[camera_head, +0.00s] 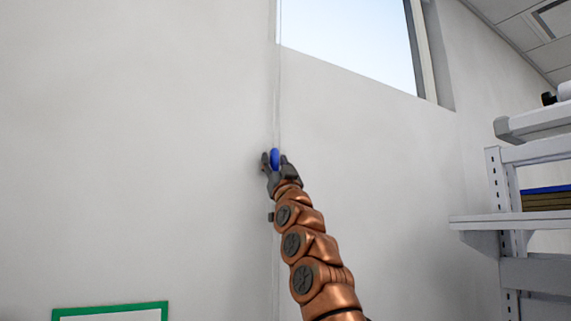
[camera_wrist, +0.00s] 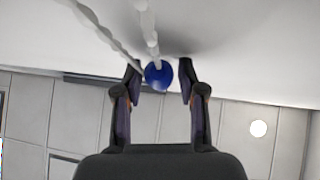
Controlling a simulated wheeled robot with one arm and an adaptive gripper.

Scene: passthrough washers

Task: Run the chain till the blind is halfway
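A thin pale chain (camera_head: 279,100) hangs down the wall, left of the window. In the wrist view it shows as two pale beaded strands (camera_wrist: 146,22). A blue ball (camera_head: 275,158) is at the chain; in the wrist view the blue ball (camera_wrist: 158,76) sits at the end of one strand. My gripper (camera_wrist: 160,70) is open, with its fingertips on either side of the ball and a small gap at each side. In the head view my gripper (camera_head: 274,164) is raised close to the wall. The window (camera_head: 350,35) shows pale and bright; I cannot make out a blind in it.
A white shelf unit (camera_head: 510,220) stands at the right, with flat blue and brown items on it. A green-edged frame (camera_head: 110,309) is low on the wall at the left.

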